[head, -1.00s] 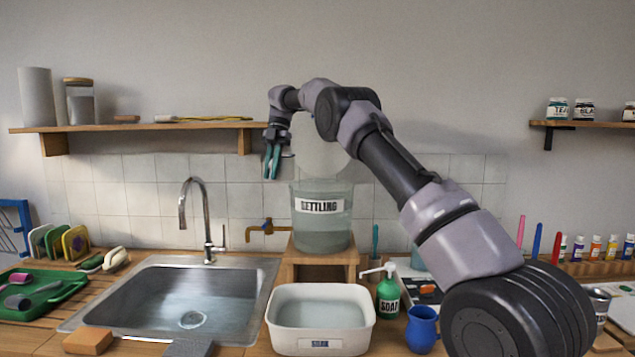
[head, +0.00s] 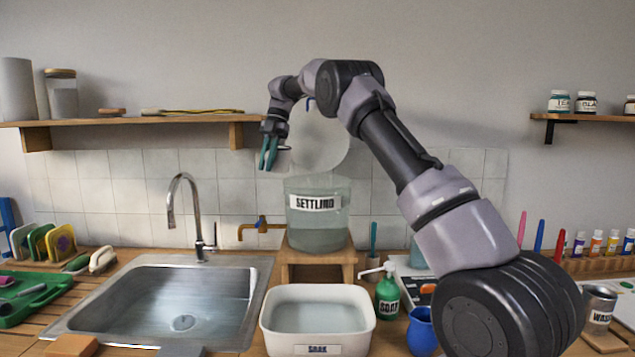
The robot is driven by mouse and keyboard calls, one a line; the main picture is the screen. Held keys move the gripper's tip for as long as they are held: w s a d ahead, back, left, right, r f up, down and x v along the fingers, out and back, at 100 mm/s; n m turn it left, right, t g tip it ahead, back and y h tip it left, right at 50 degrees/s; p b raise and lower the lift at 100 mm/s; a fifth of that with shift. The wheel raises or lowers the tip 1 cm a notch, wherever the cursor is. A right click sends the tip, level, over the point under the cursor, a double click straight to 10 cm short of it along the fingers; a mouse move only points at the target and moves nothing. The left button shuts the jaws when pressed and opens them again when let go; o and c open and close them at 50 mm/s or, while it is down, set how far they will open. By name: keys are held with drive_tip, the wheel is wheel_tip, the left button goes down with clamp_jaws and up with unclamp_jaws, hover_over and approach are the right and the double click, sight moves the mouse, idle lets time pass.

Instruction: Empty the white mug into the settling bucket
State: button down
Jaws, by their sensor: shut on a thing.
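The settling bucket (head: 318,226), clear with a "SETTLING" label and cloudy liquid inside, stands on a wooden stand behind the basin. My gripper (head: 268,160) points down, with teal fingers, just left of the bucket and above its rim level. It is shut on what seems to be the white mug (head: 284,149). Only a small pale piece with a dark edge shows right of the fingers; the rest is hidden or blends into the wall. The mug's tilt and contents cannot be told.
A pale rounded shape (head: 325,150) rises behind the bucket, partly hidden by my arm. A tap (head: 262,225) sits left of the bucket. A white soak basin (head: 317,312), green soap bottle (head: 387,296) and blue jug (head: 421,330) stand in front. A steel sink (head: 160,300) lies left.

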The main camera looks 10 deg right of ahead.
sight(284, 161)
drive_tip(key=s+d+t+y, duration=0.1)
drive_tip(key=y, duration=0.2)
drive_tip(key=d+r+n+t+y, duration=0.1)
drive_tip(key=d+t+y, duration=0.1)
drive_tip(key=y, duration=0.1)
drive_tip(key=s+d+n+t+y, duration=0.1)
drive_tip(key=y, duration=0.2)
drive_tip(key=shift+s+d+r, duration=0.2)
drive_tip(key=shift+s+d, duration=0.05)
drive_tip(key=shift+s, duration=0.05)
idle(0.4)
drive_tip(key=shift+s+d+f+n+t+y+p, duration=0.2)
drive_tip(key=shift+f+n+t+y+p, duration=0.4)
drive_tip(key=shift+y, duration=0.5)
drive_tip(key=shift+s+d+f+t+y+p, duration=0.15)
drive_tip(key=shift+s+d+f+y+p, duration=0.1)
drive_tip(key=shift+d+y+p, duration=0.2)
drive_tip(key=shift+s+d+f+t+y+p, duration=0.1)
drive_tip(key=shift+s+d+t+y+p, duration=0.1)
drive_tip(key=shift+d+y+p, duration=0.2)
idle(0.5)
drive_tip(key=shift+s+d+r+n+y+p, duration=0.25)
drive_tip(key=shift+r+n+y+p, duration=0.2)
drive_tip(key=shift+y, duration=0.3)
idle(0.5)
drive_tip(key=shift+d+r+y, duration=0.2)
drive_tip(key=shift+r+y, duration=0.2)
